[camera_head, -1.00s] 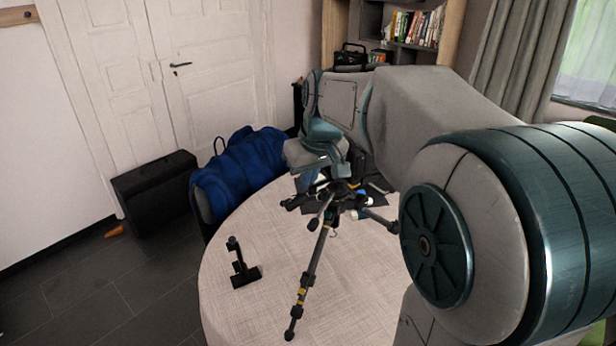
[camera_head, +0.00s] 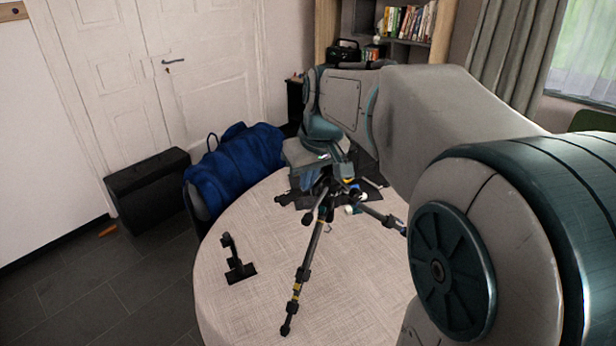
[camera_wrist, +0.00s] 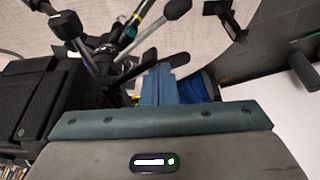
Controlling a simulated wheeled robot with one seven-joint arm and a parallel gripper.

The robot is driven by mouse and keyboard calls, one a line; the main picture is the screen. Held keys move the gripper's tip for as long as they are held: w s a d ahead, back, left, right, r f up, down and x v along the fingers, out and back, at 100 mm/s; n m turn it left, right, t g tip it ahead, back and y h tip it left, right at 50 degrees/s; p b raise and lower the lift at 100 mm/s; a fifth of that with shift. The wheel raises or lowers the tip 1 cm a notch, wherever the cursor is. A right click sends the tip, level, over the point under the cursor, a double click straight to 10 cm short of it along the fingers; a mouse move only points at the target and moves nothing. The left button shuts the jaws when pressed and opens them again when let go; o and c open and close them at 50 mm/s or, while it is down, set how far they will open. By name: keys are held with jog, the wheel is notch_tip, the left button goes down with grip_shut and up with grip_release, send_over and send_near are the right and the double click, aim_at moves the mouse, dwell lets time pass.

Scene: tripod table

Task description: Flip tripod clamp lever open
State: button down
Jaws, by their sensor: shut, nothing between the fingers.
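A black tripod (camera_head: 303,275) with yellow bands stands on the round table (camera_head: 250,312), its legs spread. Its hub and several dark handles or levers show in the wrist view (camera_wrist: 105,50); I cannot tell which is the clamp lever or whether it is open. My gripper (camera_head: 312,180) is beside the tripod's top, partly hidden by my wrist. In the wrist view its blue fingers (camera_wrist: 158,84) are together and empty. A dark tripod handle (camera_wrist: 138,72) lies close to the fingertips; I cannot tell whether they touch.
A small black stand (camera_head: 235,260) is on the table left of the tripod. Dark items (camera_head: 368,190) lie behind the tripod. A blue jacket (camera_head: 235,165) hangs over a chair at the table's far left edge. The table's front left is clear.

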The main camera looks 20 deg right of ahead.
jog(key=shift+s, duration=0.8)
jog(key=shift+r, duration=0.1)
notch_tip(320, 180, up, 9)
jog(key=s+d+p, duration=0.2)
jog(key=p, duration=0.4)
jog(key=shift+d+r+p, duration=0.15)
jog(key=shift+d+p, duration=0.25)
